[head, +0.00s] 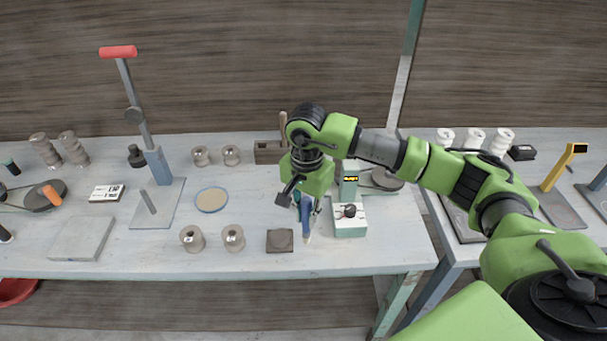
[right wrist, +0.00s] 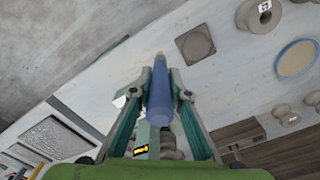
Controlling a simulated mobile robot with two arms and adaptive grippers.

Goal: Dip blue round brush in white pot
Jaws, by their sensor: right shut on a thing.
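The blue round brush (head: 307,222) is in my right gripper (head: 304,203), over the table between a dark square block and a white-and-green box. Its pale tip points down toward the table's front edge. In the right wrist view the blue brush (right wrist: 159,95) lies lengthwise between the two green-grey fingers of my right gripper (right wrist: 158,82), which are shut on it. I cannot tell whether the tip touches the table. I cannot make out a white pot for certain. My left gripper is not in view.
The dark square block (head: 280,240) lies left of the brush, and the white-and-green box (head: 349,219) stands to its right. Several grey spools (head: 234,238) stand further left, near a round tan disc (head: 211,199). Several white spools (head: 475,139) stand on the right-hand table.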

